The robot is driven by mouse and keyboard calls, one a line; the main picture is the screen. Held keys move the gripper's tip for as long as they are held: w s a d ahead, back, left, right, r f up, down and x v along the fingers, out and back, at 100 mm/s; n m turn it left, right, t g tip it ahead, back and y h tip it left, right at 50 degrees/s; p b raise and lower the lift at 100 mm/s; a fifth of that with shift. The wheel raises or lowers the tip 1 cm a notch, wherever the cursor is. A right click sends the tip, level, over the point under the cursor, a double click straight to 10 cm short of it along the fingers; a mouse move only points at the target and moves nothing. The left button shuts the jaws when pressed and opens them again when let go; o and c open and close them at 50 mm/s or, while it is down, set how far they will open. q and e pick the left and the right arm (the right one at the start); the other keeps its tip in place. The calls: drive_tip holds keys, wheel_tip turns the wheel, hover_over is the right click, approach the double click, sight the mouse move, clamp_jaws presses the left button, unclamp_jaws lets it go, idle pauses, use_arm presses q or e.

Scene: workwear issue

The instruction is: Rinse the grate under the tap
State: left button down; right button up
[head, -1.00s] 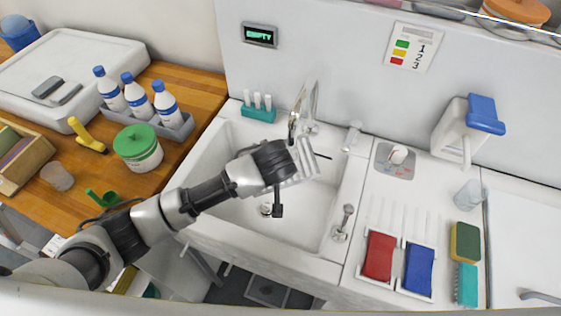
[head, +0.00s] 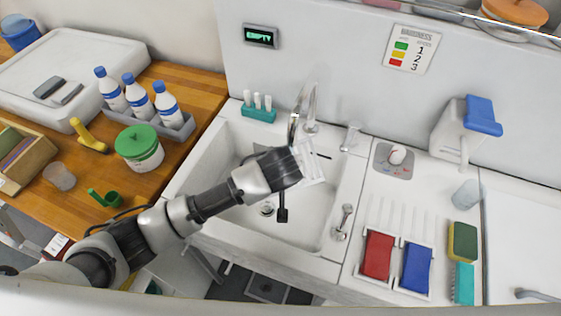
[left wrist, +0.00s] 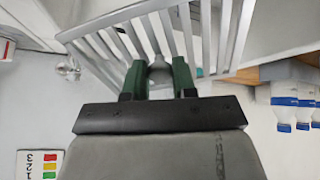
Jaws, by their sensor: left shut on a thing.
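The grate (head: 314,168), a pale slatted rack, is held tilted over the sink (head: 240,217). My left gripper (left wrist: 158,80) is shut on it. In the left wrist view, the grate's slats (left wrist: 205,32) fan out beyond the green fingers. In the head view the wrist hides part of the grate and the fingertips. The chrome tap (head: 307,108) rises at the back of the sink, with its spout just behind and above the grate. I cannot make out any water stream. My right gripper is not in view.
A grey knob (head: 343,220) stands at the sink's right edge. A teal rack (head: 259,113) stands behind the sink. A wall display (head: 261,36) reads EMPTY. Bottles (head: 137,98) stand on the left.

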use_arm(q)
drive_tip(key=s+p, duration=0.4)
drive_tip(key=s, duration=0.3)
drive_tip(key=shift+a, duration=0.35)
drive_tip(key=shift+r, duration=0.1)
idle(1.0)
drive_tip(key=s+r+p, duration=0.3)
drive_tip(key=s+r, duration=0.1)
drive_tip(key=s, duration=0.1)
drive_tip(key=shift+a, duration=0.3)
idle(0.5)
